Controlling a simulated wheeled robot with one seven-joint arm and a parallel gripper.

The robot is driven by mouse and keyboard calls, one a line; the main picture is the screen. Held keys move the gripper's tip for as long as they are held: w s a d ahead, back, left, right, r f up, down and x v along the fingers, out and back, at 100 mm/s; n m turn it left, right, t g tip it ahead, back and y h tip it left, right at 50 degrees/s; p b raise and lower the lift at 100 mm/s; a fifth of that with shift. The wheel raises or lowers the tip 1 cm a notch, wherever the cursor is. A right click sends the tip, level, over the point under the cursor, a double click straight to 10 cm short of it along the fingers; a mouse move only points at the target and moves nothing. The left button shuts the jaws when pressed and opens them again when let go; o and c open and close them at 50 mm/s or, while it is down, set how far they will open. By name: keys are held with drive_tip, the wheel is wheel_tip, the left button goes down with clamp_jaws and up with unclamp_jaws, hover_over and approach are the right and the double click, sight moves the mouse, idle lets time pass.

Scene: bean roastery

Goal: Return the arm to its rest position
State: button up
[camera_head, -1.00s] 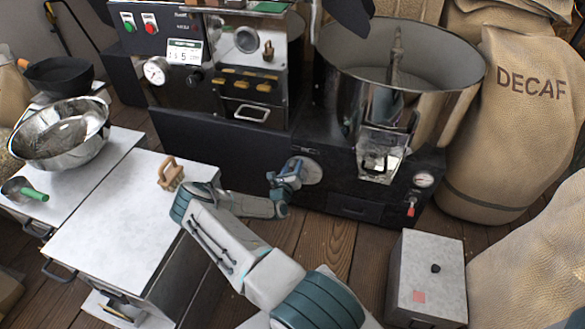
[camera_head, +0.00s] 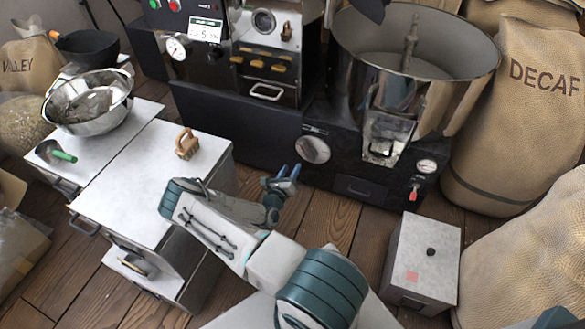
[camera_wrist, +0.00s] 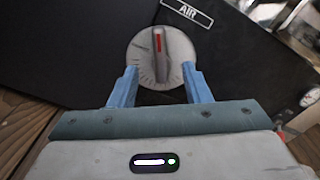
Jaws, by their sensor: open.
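My gripper (camera_head: 285,176) is open and empty in the head view, over the floor in front of the black roasting machine (camera_head: 243,122). The wrist view shows its two blue fingers (camera_wrist: 157,88) apart. The round grey air dial (camera_wrist: 160,57) with a red mark on its knob lies beyond the fingertips, under a label reading AIR. The same dial (camera_head: 313,150) shows on the machine front in the head view, clear of my gripper. My arm reaches up from the bottom of the head view, bent at the elbow.
A white-topped cabinet (camera_head: 135,180) with a wooden-handled brush (camera_head: 187,144) stands left of my arm. A steel bowl (camera_head: 88,103) and a green-handled scoop (camera_head: 54,152) are further left. A grey box (camera_head: 424,262) stands on the floor at right, near the DECAF sack (camera_head: 520,115).

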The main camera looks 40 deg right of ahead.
drive_tip(key=shift+w+a, duration=0.15)
drive_tip(key=s+a+r+m+g+y+p, duration=0.15)
drive_tip(key=r+m+g+p, duration=0.35)
drive_tip(key=r, duration=0.6)
drive_tip(key=s+a+r+m+g+p, duration=0.2)
drive_tip(key=s+r+m+g, duration=0.1)
drive_tip(key=r+m, duration=0.6)
drive_tip(key=s+a+r+m+g+p, duration=0.1)
drive_tip(key=s+r+m+g+p, duration=0.3)
drive_tip(key=r, duration=0.8)
drive_tip(key=s+a+r+m+t+y+p, duration=0.1)
drive_tip(key=s+a+r+m+y+p, duration=0.3)
drive_tip(key=a+r, duration=0.3)
drive_tip(key=s+a+r+m+t+y+p, duration=0.2)
drive_tip(key=s+a+r+m+y+p, duration=0.2)
drive_tip(key=r, duration=1.3)
drive_tip(key=s+a+r+m+t+y+p, duration=0.2)
drive_tip(key=s+a+r+m+y+p, duration=0.3)
drive_tip(key=s+a+r, duration=0.3)
wheel_tip(320, 180, up, 4)
drive_tip(key=a+p, duration=0.1)
drive_tip(key=a, duration=0.1)
drive_tip(key=shift+a+p, duration=0.4)
drive_tip(key=shift+y, duration=0.25)
